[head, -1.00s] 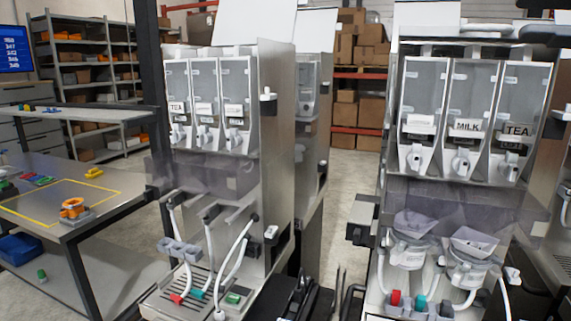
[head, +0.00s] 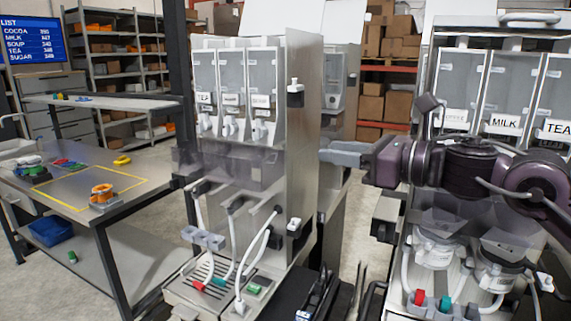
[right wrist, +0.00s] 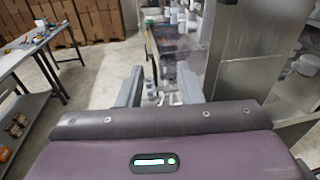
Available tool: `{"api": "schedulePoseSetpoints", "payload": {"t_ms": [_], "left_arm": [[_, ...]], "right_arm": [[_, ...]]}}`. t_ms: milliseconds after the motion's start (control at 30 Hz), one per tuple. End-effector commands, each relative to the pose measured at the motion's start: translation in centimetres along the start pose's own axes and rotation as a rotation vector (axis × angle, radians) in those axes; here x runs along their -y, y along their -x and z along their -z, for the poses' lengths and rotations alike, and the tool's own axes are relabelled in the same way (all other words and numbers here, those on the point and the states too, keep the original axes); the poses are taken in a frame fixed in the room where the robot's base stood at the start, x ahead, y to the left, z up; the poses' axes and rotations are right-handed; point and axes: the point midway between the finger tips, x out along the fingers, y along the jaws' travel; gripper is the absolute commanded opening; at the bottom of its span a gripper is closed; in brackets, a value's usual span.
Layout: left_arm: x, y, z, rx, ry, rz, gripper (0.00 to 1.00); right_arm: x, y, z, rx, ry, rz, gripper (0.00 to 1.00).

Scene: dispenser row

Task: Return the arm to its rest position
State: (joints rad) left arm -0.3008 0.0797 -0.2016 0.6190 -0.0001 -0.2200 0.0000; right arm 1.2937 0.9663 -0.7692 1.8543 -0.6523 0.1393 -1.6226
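My right gripper (head: 345,153) is raised in front of the right dispenser machine (head: 407,230), with its grey fingers pointing left toward the gap between the two machines. In the right wrist view its two fingers (right wrist: 160,88) stand apart with nothing held between them. My dark purple right arm covers part of the right machine's canisters and labels; MILK and part of TEA still show. The left dispenser machine (head: 300,150) stands clear to the left of the fingertips. My left gripper is not in view.
A work table (head: 140,212) with a yellow outlined area and an orange-topped part (head: 102,195) is at the left. A screen (head: 32,41) lists COCOA, MILK, SOUP, TEA and SUGAR. Shelves and boxes stand behind.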

Motion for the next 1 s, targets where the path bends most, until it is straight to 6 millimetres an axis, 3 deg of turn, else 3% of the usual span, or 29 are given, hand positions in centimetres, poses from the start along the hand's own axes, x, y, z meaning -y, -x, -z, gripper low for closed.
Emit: {"api": "schedulePoseSetpoints", "payload": {"t_ms": [33,200,333,467,667,800,900,1000], "left_arm": [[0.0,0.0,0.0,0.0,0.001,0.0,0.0],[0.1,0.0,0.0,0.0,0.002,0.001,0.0],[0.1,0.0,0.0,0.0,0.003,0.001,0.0],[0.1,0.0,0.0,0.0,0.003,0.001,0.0],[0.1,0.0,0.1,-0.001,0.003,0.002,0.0],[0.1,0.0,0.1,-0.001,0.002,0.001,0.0],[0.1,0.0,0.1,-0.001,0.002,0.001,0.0],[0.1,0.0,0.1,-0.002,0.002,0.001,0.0]], "right_arm": [[-1.0,-1.7,2.4,0.009,-0.122,0.009,0.33],[-2.9,-4.8,8.2,0.073,-0.556,0.103,0.33],[-3.9,-5.4,12.6,0.136,-0.925,0.205,0.33],[-4.4,-4.5,17.4,0.211,-1.316,0.344,0.33],[-5.3,-0.2,26.1,0.365,-1.925,0.651,0.33],[-7.0,4.8,33.2,0.519,-2.323,0.958,0.33],[-8.9,8.7,37.4,0.65,-2.536,1.195,0.33],[-10.9,11.8,40.3,0.761,-2.66,1.393,0.33]]}}
